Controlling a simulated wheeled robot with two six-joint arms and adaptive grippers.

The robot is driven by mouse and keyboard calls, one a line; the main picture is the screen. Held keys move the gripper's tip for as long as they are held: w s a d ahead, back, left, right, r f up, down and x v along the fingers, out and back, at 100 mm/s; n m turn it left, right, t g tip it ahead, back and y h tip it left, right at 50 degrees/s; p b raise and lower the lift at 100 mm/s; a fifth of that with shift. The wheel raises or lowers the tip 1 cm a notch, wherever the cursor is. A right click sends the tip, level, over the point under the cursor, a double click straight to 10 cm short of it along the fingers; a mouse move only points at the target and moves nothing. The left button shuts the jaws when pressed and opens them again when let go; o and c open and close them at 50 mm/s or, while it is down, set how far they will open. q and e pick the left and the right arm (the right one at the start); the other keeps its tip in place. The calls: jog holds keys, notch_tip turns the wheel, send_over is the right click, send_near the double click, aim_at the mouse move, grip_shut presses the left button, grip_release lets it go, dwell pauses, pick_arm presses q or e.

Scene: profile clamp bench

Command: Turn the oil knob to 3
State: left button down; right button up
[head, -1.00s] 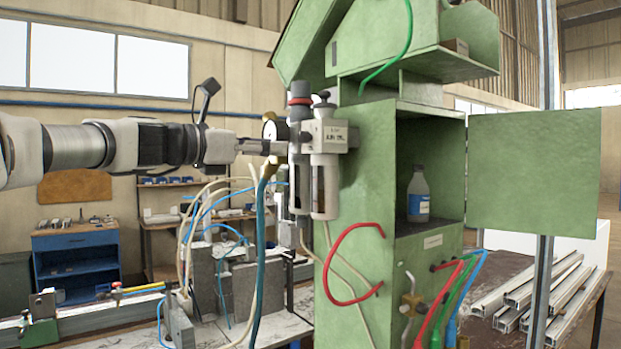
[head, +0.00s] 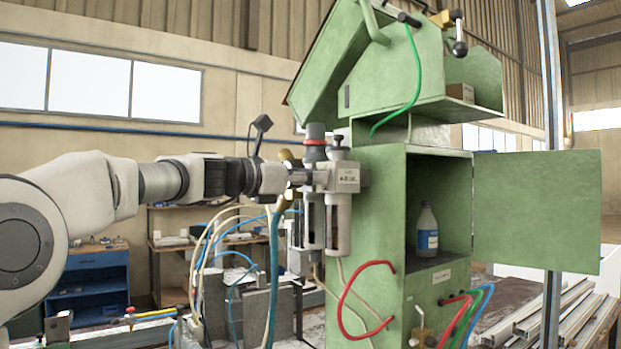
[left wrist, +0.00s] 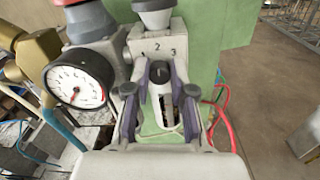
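The oil knob (left wrist: 160,72) is a small dark knob with a pale mark, on a light block (left wrist: 158,42) numbered 1, 2, 3. I cannot tell exactly which number the mark faces. In the left wrist view, my left gripper (left wrist: 160,92) is open, one finger on each side of the knob, with gaps visible and no clear contact. In the head view, my left gripper (head: 302,178) reaches the air unit (head: 346,180) from the left, and its fingers are partly hidden against it. My right gripper is not in view.
A round pressure gauge (left wrist: 78,86) and a brass fitting (left wrist: 38,50) sit close left of the fingers. A green cabinet (head: 375,220) with an open door (head: 535,210) stands to the right, holding a bottle (head: 427,230). Several hoses hang below the arm.

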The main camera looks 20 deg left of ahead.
pick_arm(q)
jog(key=shift+d+f+m, duration=0.1)
jog(key=shift+f+m, duration=0.15)
jog(key=shift+m, duration=0.05)
jog(key=shift+m+b, duration=2.35)
jog(key=shift+m, duration=2.35)
jog(key=shift+r, duration=0.15)
